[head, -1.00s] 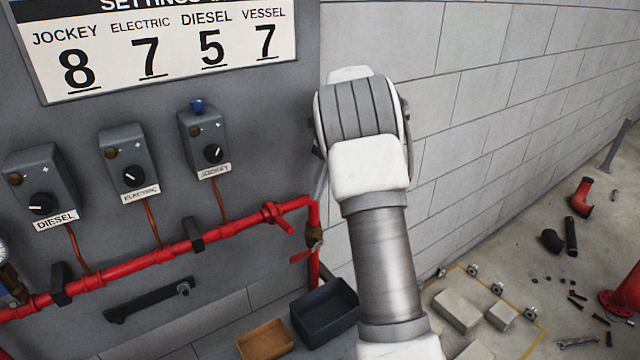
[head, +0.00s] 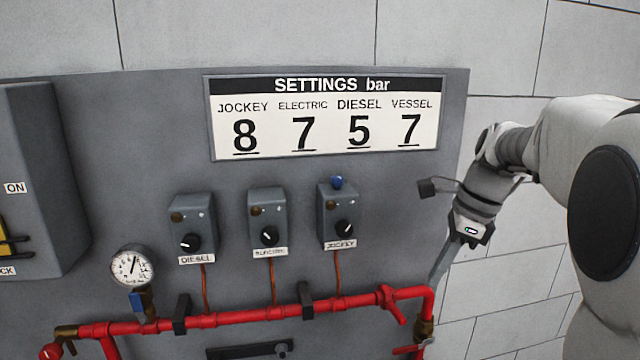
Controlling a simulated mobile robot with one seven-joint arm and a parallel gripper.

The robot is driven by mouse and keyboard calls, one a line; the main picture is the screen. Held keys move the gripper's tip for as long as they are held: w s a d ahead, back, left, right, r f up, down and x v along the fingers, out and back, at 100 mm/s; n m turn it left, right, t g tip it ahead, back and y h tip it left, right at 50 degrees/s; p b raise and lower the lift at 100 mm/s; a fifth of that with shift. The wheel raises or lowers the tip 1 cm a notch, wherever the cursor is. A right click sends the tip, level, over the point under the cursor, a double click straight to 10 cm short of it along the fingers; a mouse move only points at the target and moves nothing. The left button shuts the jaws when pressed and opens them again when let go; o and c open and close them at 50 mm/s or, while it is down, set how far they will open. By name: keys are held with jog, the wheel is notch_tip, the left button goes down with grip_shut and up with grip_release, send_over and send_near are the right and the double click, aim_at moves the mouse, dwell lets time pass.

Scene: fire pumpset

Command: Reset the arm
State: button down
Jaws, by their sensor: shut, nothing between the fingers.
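My arm comes in from the right edge of the head view, bent. My gripper (head: 440,270) points down at its end, shut and empty. It hangs in front of the panel's right edge, right of the jockey switch box and just above the right end of the red pipe. I cannot tell whether its tips touch the pipe. The grey panel (head: 140,120) carries the diesel (head: 192,228), electric (head: 267,222) and jockey (head: 339,216) switch boxes, each with a black knob.
A settings sign (head: 325,118) reads 8, 7, 5, 7. The red pipe (head: 250,317) runs below the boxes, with a pressure gauge (head: 133,267) at left. A grey cabinet (head: 40,180) stands at the left edge. A pale block wall (head: 490,300) lies behind.

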jog(key=s+a+f+n+t+h, duration=0.1)
jog(key=s+a+n+t, duration=0.1)
jog(key=s+n, duration=0.8)
jog(key=s+a+n+t+h, duration=0.2)
jog(key=s+a+n, duration=0.2)
jog(key=s+n, duration=0.6)
jog(key=shift+s+a+f+n, duration=0.35)
jog(key=shift+f+n, duration=0.05)
jog(key=shift+n, duration=0.5)
